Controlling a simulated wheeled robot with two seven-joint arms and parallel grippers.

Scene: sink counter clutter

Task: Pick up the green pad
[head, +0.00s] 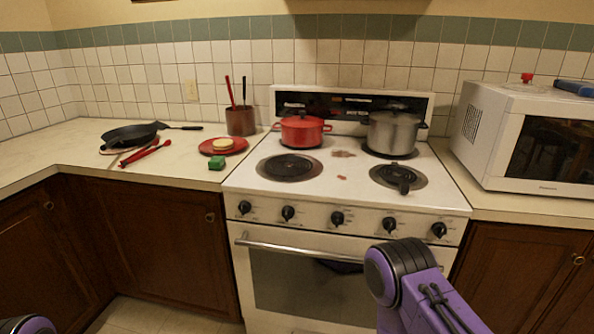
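The green pad (217,162) is a small green block on the left counter, near the counter's front edge and close to the stove's left side. It sits just in front of a red plate (223,146) that holds a round yellowish item. My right arm shows at the lower right in front of the oven, but its gripper is out of the frame. Only a small piece of my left arm shows in the bottom left corner, and its gripper is not visible. Nothing touches the pad from above.
A red-brown utensil holder (240,121) stands behind the plate. A black pan (130,135) and a red utensil (145,153) lie farther left. The stove (335,185) bears a red pot (302,130) and a steel pot (393,132). A microwave (530,135) stands at right.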

